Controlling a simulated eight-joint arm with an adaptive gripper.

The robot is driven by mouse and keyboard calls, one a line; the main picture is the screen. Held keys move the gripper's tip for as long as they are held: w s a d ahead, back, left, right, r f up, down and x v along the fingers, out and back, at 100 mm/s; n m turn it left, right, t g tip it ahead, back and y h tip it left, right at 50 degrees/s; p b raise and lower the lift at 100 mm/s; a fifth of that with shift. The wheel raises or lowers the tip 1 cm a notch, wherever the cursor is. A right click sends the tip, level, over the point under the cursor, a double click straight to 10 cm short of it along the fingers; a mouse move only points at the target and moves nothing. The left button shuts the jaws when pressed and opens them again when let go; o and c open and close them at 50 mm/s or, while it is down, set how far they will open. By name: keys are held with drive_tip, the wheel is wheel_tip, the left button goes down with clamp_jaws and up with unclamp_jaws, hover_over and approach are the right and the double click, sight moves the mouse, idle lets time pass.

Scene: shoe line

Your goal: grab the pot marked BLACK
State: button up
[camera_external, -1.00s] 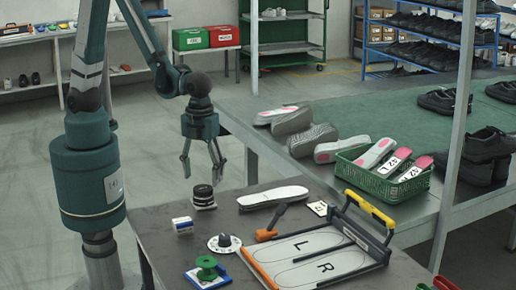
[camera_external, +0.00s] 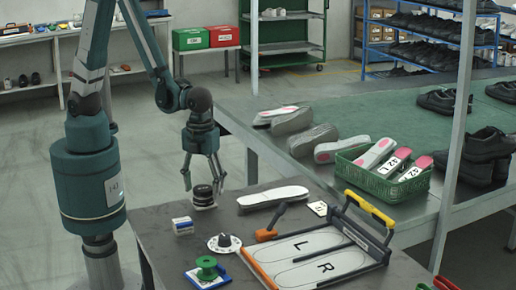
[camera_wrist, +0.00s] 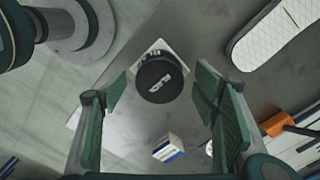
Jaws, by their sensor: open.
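The likely pot is a small round black container (camera_external: 203,196) on the dark bench (camera_external: 160,222), near its back left corner. In the wrist view its dark lid (camera_wrist: 160,77) shows from above, with a light mark that I cannot read. My gripper (camera_external: 202,187) is pointing down with its fingers spread, close over the black container and seemingly around its upper part. In the wrist view my open gripper (camera_wrist: 158,92) has one green-padded finger on each side of the lid. I cannot tell whether the fingers touch it.
A blue and white box (camera_external: 183,226) stands just in front of the container. A dial (camera_external: 224,243), a green spool (camera_external: 207,267) and an orange-handled tool (camera_external: 284,222) are nearby. A framed L/R board (camera_external: 318,257) fills the bench's right side.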

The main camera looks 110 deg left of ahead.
sight(203, 188)
drive_tip(key=shift+f, duration=0.45)
drive_tip(key=shift+c, duration=0.6)
drive_tip(key=c, duration=1.3)
drive_tip(key=shift+r, duration=0.1)
drive_tip(key=shift+r, duration=0.4)
drive_tip(key=c, duration=0.5)
drive_tip(key=shift+r+p, duration=1.2)
drive_tip(key=shift+r, duration=3.35)
clamp_jaws()
